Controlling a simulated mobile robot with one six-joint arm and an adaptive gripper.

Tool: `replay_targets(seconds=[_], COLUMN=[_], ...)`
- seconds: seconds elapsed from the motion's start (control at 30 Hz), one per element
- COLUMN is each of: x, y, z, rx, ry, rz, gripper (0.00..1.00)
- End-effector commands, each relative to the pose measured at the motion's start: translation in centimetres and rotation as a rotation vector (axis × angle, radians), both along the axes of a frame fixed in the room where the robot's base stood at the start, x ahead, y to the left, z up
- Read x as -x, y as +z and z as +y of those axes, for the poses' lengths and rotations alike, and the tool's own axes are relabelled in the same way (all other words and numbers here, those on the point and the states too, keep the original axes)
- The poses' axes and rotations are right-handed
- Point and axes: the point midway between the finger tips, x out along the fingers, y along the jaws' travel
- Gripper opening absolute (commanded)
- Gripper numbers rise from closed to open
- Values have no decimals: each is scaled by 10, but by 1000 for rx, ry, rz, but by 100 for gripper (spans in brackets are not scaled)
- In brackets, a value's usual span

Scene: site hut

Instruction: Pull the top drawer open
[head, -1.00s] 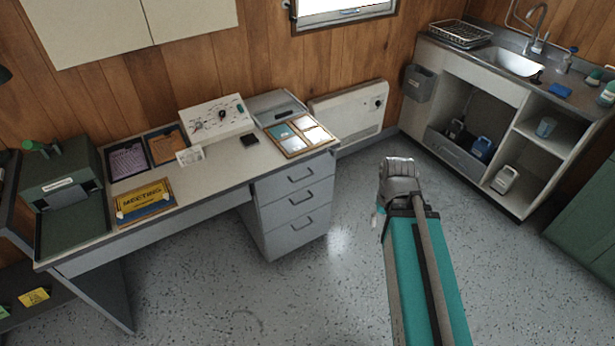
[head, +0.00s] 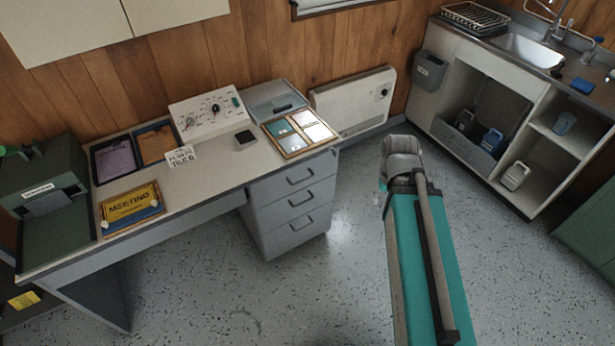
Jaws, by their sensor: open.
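The top drawer (head: 318,174) is the uppermost of three grey drawers under the right end of the desk. It is shut, its front flush with the drawers below. Its dark bar handle (head: 300,180) faces me and is unobstructed. My teal arm rises to the right of the drawers, ending in a grey joint over the floor. My gripper is not in view; the arm seems to hide it. Nothing of mine is seen touching the drawer or its handle.
The desk (head: 222,172) carries a meeting sign (head: 131,203), a control panel box (head: 209,112) and trays. A wall heater (head: 352,101) stands behind. A sink unit (head: 480,120) is at the right. The speckled floor before the drawers is clear.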

Motion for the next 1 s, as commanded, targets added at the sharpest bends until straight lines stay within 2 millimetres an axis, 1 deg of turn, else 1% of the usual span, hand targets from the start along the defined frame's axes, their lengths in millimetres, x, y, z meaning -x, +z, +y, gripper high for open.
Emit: replay_targets(seconds=[0.33, 0.47, 0.57, 0.67, 1.0], x=[0, -3, -7, -14, -50], y=[-1, -6, -15, -27, -84], z=[0, 2, 5, 14, 44], rx=[-1, -15, -38, -77, -297], ry=[0, -3, -8, -9, -55], rz=[0, -1, -2, -3, -11], gripper=[51, 51, 51, 51, 51])
